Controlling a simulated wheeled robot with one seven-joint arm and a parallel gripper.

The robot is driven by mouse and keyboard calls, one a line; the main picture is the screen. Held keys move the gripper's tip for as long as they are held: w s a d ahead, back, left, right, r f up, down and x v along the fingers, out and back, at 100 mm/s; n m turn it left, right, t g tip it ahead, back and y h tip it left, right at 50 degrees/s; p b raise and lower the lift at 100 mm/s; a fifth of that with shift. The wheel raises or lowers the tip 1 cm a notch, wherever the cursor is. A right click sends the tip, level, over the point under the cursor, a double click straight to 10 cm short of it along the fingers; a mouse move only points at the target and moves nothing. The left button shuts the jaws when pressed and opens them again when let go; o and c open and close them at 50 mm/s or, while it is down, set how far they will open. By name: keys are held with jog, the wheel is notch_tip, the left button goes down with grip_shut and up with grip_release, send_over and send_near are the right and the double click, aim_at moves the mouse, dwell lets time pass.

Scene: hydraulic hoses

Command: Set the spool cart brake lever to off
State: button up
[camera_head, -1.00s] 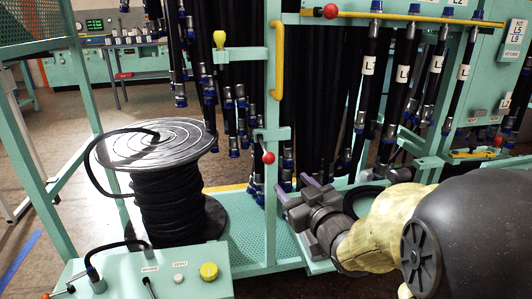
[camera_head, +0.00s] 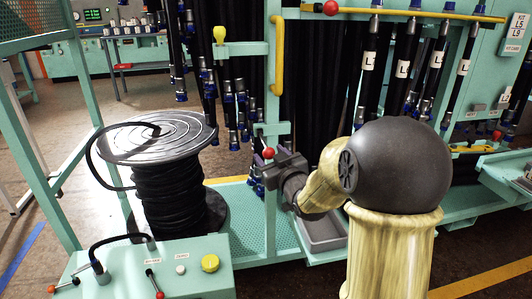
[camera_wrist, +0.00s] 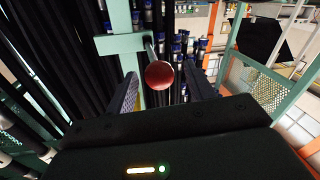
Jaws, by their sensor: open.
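A lever with a red ball knob (camera_head: 268,153) stands out from the teal post beside the black hose spool (camera_head: 165,190). No label on it is readable. The knob also shows in the wrist view (camera_wrist: 159,75), near the middle, on a thin rod from a teal bracket. My gripper (camera_head: 270,161) is at the knob in the head view. In the wrist view its two dark fingers (camera_wrist: 160,84) stand apart, one on each side of the knob. The gripper is open. I cannot tell whether either finger touches the knob.
A teal control box (camera_head: 150,272) with small levers and a yellow knob (camera_head: 210,262) stands at the front left. Black hoses (camera_head: 320,90) hang close behind the post. A yellow handle (camera_head: 277,55) is above the lever. A grey tray (camera_head: 322,232) lies below my arm.

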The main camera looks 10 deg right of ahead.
aim_at(265, 144)
jog(key=shift+w+a, duration=0.2)
jog(key=shift+w, duration=0.7)
jog(key=shift+w+a, duration=0.15)
jog(key=shift+w, duration=0.7)
grip_shut()
